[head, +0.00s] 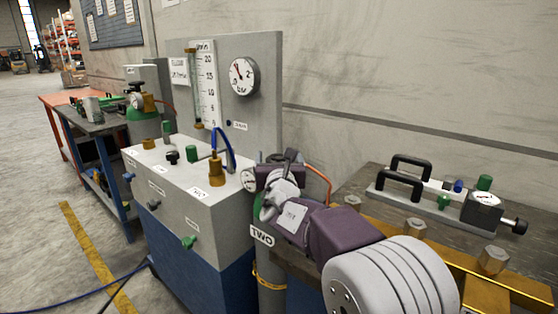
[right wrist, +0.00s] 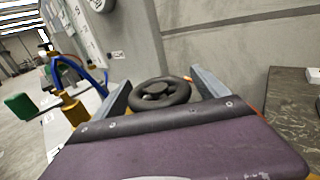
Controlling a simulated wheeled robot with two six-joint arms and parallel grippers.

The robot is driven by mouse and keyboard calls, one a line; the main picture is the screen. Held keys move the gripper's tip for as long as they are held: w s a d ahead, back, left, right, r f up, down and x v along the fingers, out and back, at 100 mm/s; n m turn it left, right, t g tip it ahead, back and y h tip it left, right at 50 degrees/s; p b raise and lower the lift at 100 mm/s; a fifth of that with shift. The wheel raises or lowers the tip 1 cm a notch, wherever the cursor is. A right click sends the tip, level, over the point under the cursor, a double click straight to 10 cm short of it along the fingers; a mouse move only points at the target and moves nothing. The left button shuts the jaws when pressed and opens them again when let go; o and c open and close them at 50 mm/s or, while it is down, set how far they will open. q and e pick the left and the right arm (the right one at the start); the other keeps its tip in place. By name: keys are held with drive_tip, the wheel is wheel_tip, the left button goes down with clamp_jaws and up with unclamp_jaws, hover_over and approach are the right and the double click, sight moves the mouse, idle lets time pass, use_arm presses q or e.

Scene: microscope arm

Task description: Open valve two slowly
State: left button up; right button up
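The "TWO" label (head: 262,235) hangs on a grey cylinder (head: 271,285) beside the blue-and-grey bench unit. My right gripper (head: 277,182) is at the top of this cylinder and hides most of the valve there. In the right wrist view, a black handwheel (right wrist: 160,93) lies between the two grey fingers of my right gripper (right wrist: 160,84). The fingers are spread wide, one on each side of the wheel; firm contact is not clear. A small round gauge (head: 249,180) shows just left of the gripper. My left gripper is not in view.
The grey panel unit (head: 200,195) with a gauge (head: 244,76), brass fittings and a blue hose (head: 223,146) stands close on the left. At right, a table holds a case-like device with black handles (head: 405,175). A wall is behind.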

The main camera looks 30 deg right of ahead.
drive_tip(key=p+v, duration=0.1)
drive_tip(key=v, duration=0.8)
idle(0.7)
